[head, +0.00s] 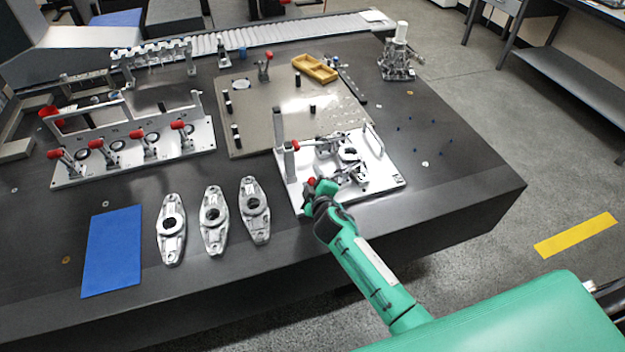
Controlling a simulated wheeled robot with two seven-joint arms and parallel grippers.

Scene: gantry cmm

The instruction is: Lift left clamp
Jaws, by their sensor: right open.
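A white fixture plate (395,183) lies near the table's front right, with metal clamps and a small block on it. One clamp's red handle (295,145) shows at the plate's left, beside a grey post (289,165). Another red tip (311,181) shows at the plate's front left, right at my right gripper (314,190). My right gripper is open, low over the plate's front edge. Its fingers partly hide this red tip, and I cannot tell whether they touch it. My left gripper is out of view.
Three metal flanged parts (213,232) and a blue mat (112,250) lie to the left. A longer fixture (190,143) with several red-handled clamps stands behind them. A grey plate (255,135) with pins and a yellow tray (315,69) are further back. The table's right end is mostly clear.

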